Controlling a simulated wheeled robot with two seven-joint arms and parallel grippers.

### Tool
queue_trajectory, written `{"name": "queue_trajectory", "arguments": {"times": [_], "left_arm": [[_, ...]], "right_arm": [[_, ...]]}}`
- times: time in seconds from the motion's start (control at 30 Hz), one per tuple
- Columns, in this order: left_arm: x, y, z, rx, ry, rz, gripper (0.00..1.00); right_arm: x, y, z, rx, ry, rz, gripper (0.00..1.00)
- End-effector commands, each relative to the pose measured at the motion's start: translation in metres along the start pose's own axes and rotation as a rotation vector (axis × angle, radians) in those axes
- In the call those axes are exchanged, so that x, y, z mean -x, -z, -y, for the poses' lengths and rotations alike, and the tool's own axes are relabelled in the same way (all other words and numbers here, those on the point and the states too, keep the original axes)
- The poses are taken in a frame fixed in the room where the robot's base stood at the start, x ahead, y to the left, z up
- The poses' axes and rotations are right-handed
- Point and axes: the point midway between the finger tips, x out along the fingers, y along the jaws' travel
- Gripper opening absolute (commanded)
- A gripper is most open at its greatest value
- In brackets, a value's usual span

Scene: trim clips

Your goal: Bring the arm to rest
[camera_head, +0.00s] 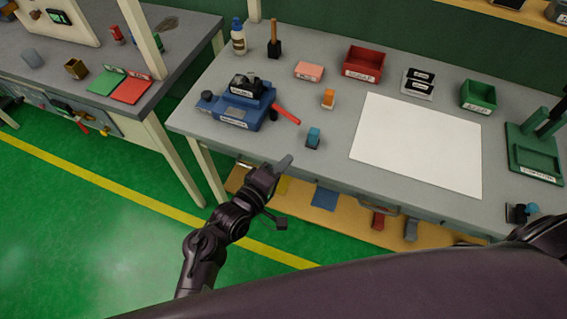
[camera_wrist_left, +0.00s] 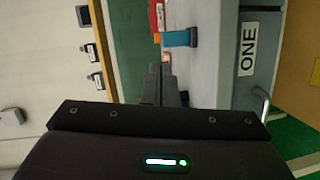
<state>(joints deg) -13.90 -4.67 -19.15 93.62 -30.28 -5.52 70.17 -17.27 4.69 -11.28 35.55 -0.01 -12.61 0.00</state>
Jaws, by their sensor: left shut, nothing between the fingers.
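My left arm (camera_head: 228,222) reaches up from the lower left in the head view. Its left gripper (camera_head: 287,160) is shut and empty, in front of the workbench's near edge. The fingers (camera_wrist_left: 167,85) also show closed in the left wrist view. A blue clip (camera_head: 313,138) stands on the bench a little beyond the fingertips, apart from them; it also shows in the left wrist view (camera_wrist_left: 178,39). An orange clip (camera_head: 328,98) stands farther back. My right gripper is not in view.
The grey workbench (camera_head: 330,65) holds a blue fixture with a red handle (camera_head: 286,114), a white sheet (camera_head: 418,142), a red bin (camera_head: 364,63), a green bin (camera_head: 478,97) and a green press (camera_head: 533,155). A lower shelf (camera_head: 347,210) runs beneath. Green floor (camera_head: 90,230) is clear at left.

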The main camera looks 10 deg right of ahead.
Motion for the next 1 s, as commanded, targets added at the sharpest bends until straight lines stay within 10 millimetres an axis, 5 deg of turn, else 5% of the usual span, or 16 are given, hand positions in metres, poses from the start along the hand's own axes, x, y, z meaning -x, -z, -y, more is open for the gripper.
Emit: {"name": "queue_trajectory", "arguments": {"times": [0.43,0.53,0.67,0.77,1.0], "left_arm": [[0.000,0.000,0.002,-0.001,0.003,0.000,0.00],[0.001,-0.001,0.020,-0.014,0.034,-0.004,0.00],[0.011,-0.005,0.085,-0.074,0.153,-0.009,0.00],[0.029,-0.012,0.157,-0.151,0.291,0.000,0.00],[0.110,-0.039,0.322,-0.349,0.636,0.096,0.00]], "right_arm": [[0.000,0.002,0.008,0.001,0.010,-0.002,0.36],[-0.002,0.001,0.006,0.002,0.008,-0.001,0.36],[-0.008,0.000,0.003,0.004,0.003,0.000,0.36],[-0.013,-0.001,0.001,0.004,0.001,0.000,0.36],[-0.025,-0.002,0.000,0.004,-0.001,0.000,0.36]]}}
